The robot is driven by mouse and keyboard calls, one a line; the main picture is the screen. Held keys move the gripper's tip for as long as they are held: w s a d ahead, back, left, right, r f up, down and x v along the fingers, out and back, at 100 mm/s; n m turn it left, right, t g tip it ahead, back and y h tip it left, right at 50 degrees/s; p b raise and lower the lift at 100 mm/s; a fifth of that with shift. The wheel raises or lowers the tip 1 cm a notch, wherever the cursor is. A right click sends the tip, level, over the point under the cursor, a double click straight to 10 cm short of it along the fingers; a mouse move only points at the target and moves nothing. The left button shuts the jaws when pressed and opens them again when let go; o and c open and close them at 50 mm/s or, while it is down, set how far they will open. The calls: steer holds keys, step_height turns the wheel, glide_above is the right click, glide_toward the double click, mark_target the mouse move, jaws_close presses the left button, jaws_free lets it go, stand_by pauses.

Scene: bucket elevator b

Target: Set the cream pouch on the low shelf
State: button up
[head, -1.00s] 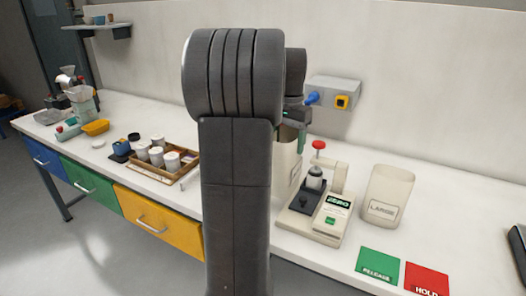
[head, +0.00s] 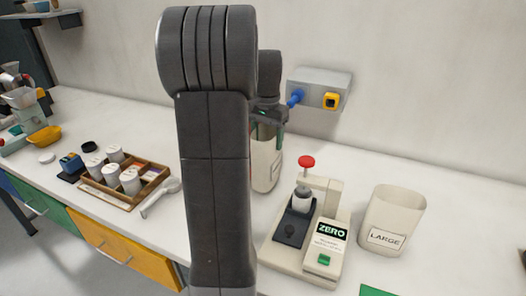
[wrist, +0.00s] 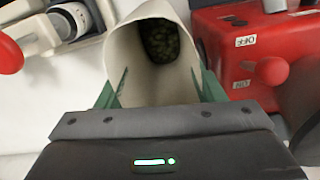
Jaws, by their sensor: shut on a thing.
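The cream pouch (head: 266,168) is open-topped and upright, behind my arm in the head view. My gripper (head: 268,118) is at its upper part. In the wrist view my gripper (wrist: 160,88) has its green fingers on both sides of the pouch (wrist: 127,58) and is shut on it. Dark green bits lie deep inside the pouch. My arm hides part of it, and I cannot tell whether its base touches the counter. A wall shelf (head: 38,23) shows at the far top left; I cannot tell whether it is the low shelf.
A scale with a red knob (head: 306,161) and a cream LARGE container (head: 392,222) stand right of the pouch. A wall box (head: 318,88) is behind. A wooden tray (head: 153,179) with white jars is left. A red machine (wrist: 235,60) is close by in the wrist view.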

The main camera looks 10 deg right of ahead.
steer(key=shift+f, duration=2.05)
steer(key=o, duration=1.2)
steer(key=shift+f, duration=0.1)
